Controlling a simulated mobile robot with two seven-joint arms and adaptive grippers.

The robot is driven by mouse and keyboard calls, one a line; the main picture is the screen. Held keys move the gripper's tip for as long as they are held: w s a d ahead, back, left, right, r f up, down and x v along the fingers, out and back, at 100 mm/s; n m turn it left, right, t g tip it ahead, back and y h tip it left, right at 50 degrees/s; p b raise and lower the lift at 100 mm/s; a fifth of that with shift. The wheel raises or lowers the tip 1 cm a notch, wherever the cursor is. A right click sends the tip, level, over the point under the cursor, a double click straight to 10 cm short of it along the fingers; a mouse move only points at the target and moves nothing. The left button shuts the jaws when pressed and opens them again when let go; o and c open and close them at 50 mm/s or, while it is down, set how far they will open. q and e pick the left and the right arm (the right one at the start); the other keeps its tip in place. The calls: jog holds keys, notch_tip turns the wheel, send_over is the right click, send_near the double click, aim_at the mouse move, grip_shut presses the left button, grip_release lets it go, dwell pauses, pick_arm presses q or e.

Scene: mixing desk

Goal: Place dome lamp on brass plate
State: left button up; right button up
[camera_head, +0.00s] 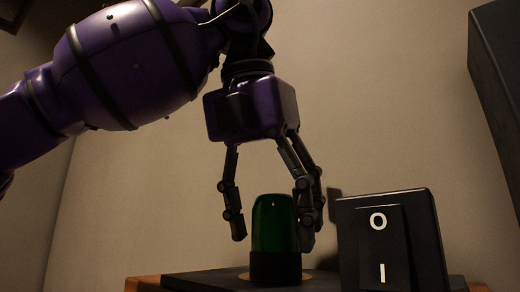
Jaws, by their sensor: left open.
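The dome lamp (275,225) has a green dome on a black base and stands upright. It is on a dark slab, over a brass-coloured disc, the brass plate (311,276), of which only a sliver shows beside the lamp's base. My left gripper (272,226) points down from above with its fingers spread open around the lamp. One finger is left of the dome with a gap, and the others are at its right side, close to it. I cannot tell whether they touch it. My right gripper is not in view.
A large black rocker switch (392,240) marked O and I stands just right of the lamp. The dark slab (205,279) lies on a wooden desk edge (143,284). A dark box-like object (500,80) hangs at the upper right.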

pick_arm(q)
jog(key=v, duration=1)
jog(key=shift+s, duration=0.2)
jog(key=shift+r, duration=0.1)
dwell(1.9)
